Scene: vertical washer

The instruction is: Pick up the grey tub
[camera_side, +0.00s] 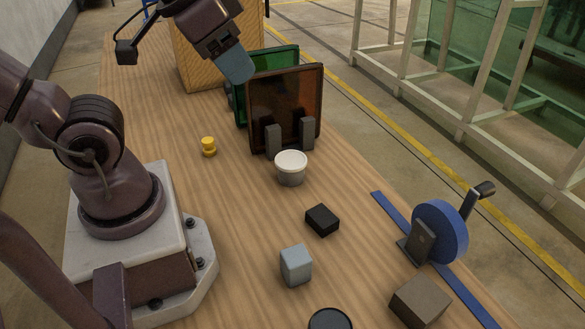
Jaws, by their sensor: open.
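The grey tub (291,177) stands upright on the wooden table, in the middle of the side view. It is a small round grey container with a pale, nearly white top. My gripper (238,68) is at the upper middle, well above the table and up and left of the tub. It is open and apart from the tub. A blue-grey part shows at its end, in front of the upright panels; the gap between the fingers is hard to see from here.
A dark brown framed panel (285,95) stands upright in grey brackets just behind the tub, with a green panel (240,105) behind it. A yellow piece (208,147), black block (322,220), grey-blue block (296,266), brown block (420,300) and blue wheel (441,230) stand around.

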